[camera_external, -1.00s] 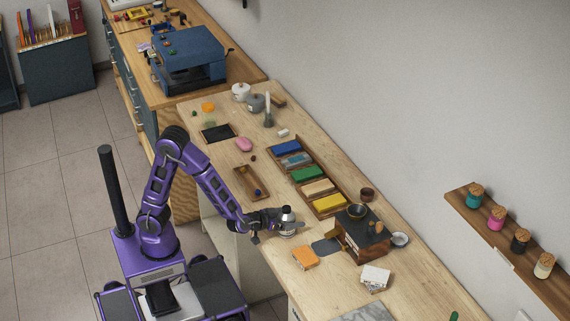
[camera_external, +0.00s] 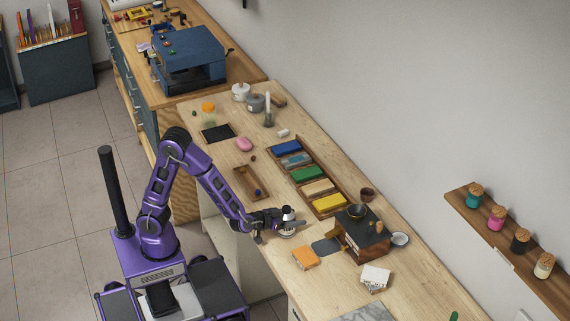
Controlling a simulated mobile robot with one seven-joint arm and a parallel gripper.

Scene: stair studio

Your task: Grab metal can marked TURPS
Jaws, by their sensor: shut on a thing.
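A small silvery metal can with a dark cap (camera_external: 288,212) is at the front edge of the light wood counter, left of the dark wooden box. My gripper (camera_external: 287,223) is shut on this can, with its fingers around the can's body. The can looks upright. Its label is too small to read, and the fingers hide part of its body. I cannot tell for sure whether its base touches the counter.
The dark-topped wooden box (camera_external: 362,234) stands close on the right. An orange block (camera_external: 305,257) and a white box (camera_external: 375,278) lie nearer the front. A tray of coloured blocks (camera_external: 316,208) is behind the can. A shallow wooden tray (camera_external: 246,178) lies left.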

